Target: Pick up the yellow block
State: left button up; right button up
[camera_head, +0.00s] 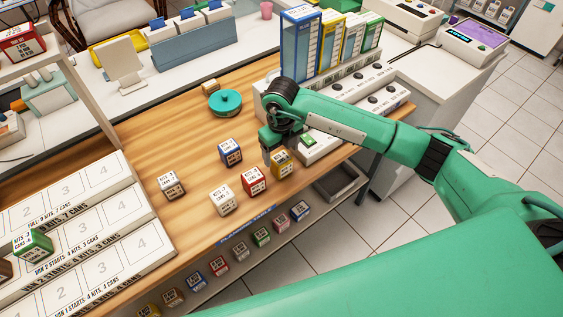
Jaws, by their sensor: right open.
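The yellow block (284,168), a small cube with a printed white label, stands on the wooden table near its front edge. My right gripper (270,148) is open and empty, pointing down just behind and above the yellow block. Its fingers are partly hidden by its own wrist, so I cannot tell whether they touch the block. My left gripper is not in view.
Red (252,181), white (222,200), blue (230,151) and brown (171,185) blocks stand nearby. A white rack (345,88) with knobs is close to my right wrist. Several more blocks sit on a lower front shelf.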

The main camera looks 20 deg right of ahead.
aim_at(281, 158)
jog(key=shift+f, duration=0.8)
notch_tip(281, 158, down, 4)
jog(key=shift+f+p, duration=0.1)
jog(key=shift+p, duration=1)
jog(key=shift+f, duration=0.6)
jog(key=c, duration=1.1)
jog(key=shift+r, duration=0.1)
